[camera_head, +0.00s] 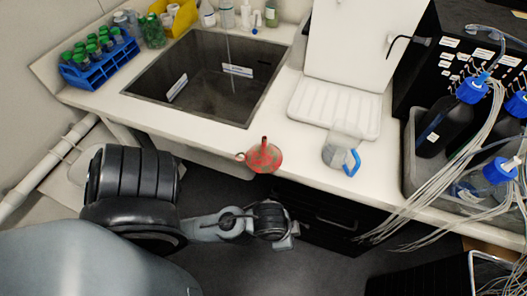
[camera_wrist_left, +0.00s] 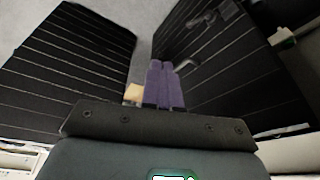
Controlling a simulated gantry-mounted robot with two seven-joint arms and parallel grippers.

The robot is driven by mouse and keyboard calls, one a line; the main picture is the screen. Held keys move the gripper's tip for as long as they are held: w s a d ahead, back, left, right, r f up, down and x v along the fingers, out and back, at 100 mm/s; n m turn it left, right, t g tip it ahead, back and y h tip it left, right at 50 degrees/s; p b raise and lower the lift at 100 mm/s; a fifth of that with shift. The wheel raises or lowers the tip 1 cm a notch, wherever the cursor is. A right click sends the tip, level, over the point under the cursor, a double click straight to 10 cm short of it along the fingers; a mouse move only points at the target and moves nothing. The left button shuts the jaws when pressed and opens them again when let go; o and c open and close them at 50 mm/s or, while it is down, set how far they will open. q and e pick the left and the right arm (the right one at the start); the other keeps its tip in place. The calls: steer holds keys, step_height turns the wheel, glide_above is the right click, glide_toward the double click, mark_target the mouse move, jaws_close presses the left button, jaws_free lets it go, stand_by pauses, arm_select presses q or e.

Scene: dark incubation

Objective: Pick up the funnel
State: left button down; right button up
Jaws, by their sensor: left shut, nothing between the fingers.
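The red funnel (camera_head: 264,157) sits on the white counter near its front edge, with its narrow stem pointing up and a small loop handle on its left side. It is not visible in the left wrist view. My left gripper (camera_head: 288,240) is below and in front of the counter edge, lower in the picture than the funnel and apart from it. In the left wrist view its two purple fingers (camera_wrist_left: 165,85) are together with nothing between them. My right gripper is not in view.
A clear jug with a blue handle (camera_head: 342,153) stands right of the funnel. Behind are a dark sink (camera_head: 200,80) and a white ribbed tray (camera_head: 335,108). A blue rack (camera_head: 98,62) of green-capped tubes is far left. Black drawers (camera_head: 325,215) stand below the counter.

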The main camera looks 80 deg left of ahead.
arm_select(q)
steer(key=c, duration=1.8)
jaws_free()
steer(key=o, duration=1.1)
steer(key=shift+o, duration=0.2)
